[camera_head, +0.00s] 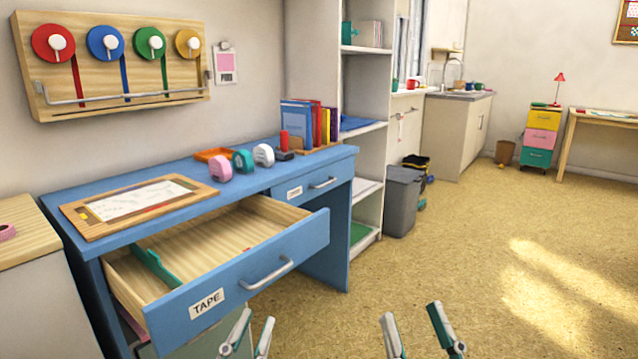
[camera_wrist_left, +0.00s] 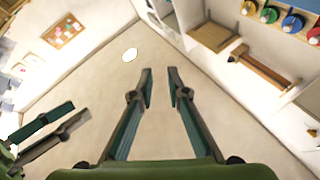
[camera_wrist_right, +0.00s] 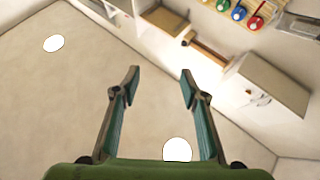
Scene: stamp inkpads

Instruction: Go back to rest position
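My left gripper (camera_head: 249,325) is at the bottom of the head view, in front of the open drawer. In the left wrist view its two fingers (camera_wrist_left: 160,76) stand apart with a narrow empty gap. My right gripper (camera_head: 412,316) is farther right over the bare floor. In the right wrist view its fingers (camera_wrist_right: 160,76) are spread wider, with nothing between them. Both grippers point upward and touch nothing that I can see. The other gripper's fingers (camera_wrist_left: 52,125) show at the left of the left wrist view.
The blue desk (camera_head: 255,178) has its TAPE drawer (camera_head: 245,283) pulled out, with a green strip (camera_head: 158,267) inside. Pink (camera_head: 220,169), teal (camera_head: 243,161) and white (camera_head: 264,155) tape dispensers stand on top. A grey bin (camera_head: 402,203) stands behind. The floor at right is clear.

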